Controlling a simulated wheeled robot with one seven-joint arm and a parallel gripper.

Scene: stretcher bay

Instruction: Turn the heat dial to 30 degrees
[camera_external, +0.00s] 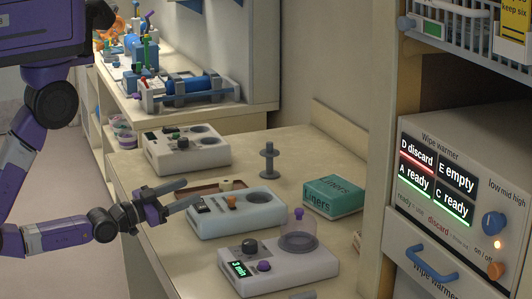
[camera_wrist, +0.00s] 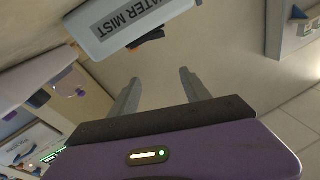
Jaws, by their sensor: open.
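My gripper (camera_external: 193,190) is open and empty, held above the table's left edge near a pale blue device (camera_external: 240,222) with an orange knob (camera_external: 231,201). In the wrist view its two fingers (camera_wrist: 160,76) are spread with nothing between them. No dial in view is clearly marked in degrees. The wipe warmer (camera_external: 460,150) at the right has a blue dial (camera_external: 493,225) labelled low, mid, high, far from my gripper.
A white device (camera_external: 187,158) with a dark knob stands behind. A green Liners box (camera_external: 333,196) and a grey post (camera_external: 269,160) are on the table. A clear dome (camera_external: 299,237) tops the front device. The wrist view shows a "WATER MIST" label (camera_wrist: 128,14) beyond the fingers.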

